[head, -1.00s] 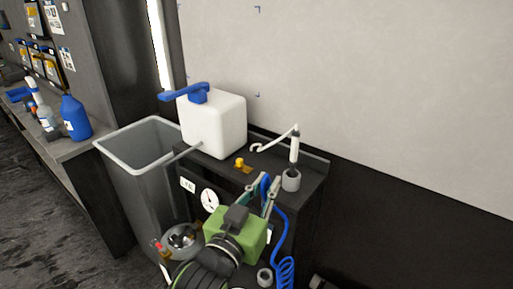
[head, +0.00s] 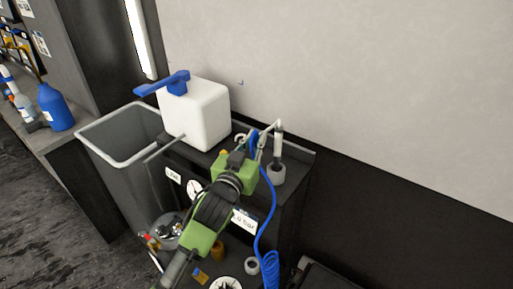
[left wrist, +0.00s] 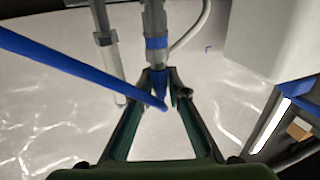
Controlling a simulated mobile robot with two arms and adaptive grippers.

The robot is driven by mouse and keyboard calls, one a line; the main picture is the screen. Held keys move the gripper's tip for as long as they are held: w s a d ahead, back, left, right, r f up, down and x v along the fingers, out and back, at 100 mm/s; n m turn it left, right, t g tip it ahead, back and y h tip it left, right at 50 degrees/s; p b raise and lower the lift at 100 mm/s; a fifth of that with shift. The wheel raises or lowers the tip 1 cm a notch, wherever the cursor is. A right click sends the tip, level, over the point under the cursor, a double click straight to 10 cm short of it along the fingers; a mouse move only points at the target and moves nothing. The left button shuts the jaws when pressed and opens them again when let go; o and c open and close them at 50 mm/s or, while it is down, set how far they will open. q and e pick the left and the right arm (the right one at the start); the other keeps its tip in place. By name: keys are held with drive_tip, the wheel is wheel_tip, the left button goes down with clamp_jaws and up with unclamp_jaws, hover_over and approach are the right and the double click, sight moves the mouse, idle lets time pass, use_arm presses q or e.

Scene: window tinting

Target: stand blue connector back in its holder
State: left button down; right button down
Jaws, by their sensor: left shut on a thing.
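My left gripper (head: 258,145) is over the cart's top shelf, its arm coming up from the bottom of the head view. It is shut on the blue connector (left wrist: 158,84), which has a grey body and a blue band in the left wrist view. In the head view the connector is a small blue patch (head: 253,142), mostly hidden by the gripper. A coiled blue hose (head: 264,235) hangs down beside the cart. A grey cup-shaped holder (head: 252,265) stands low down and looks empty; I cannot tell whether it is the connector's. My right gripper is out of view.
A white wand stands in a grey cup (head: 276,175) close right of the gripper. A white tank (head: 205,112) with a blue handle is left of it. A grey bin (head: 90,135) stands further left. The wall is behind.

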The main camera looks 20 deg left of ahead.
use_arm(q)
drive_tip(key=shift+w+a+f, duration=0.1)
drive_tip(key=shift+w+f, duration=0.65)
drive_tip(key=shift+f, duration=0.15)
drive_tip(key=shift+w+f+p, duration=0.1)
drive_tip(key=shift+f+p, duration=0.4)
drive_tip(key=shift+f, duration=1.1)
drive_tip(key=shift+f, duration=0.1)
drive_tip(key=shift+f, duration=0.15)
drive_tip(key=c, duration=2)
unclamp_jaws()
drive_tip(key=shift+o, duration=0.2)
drive_tip(key=shift+r, duration=0.2)
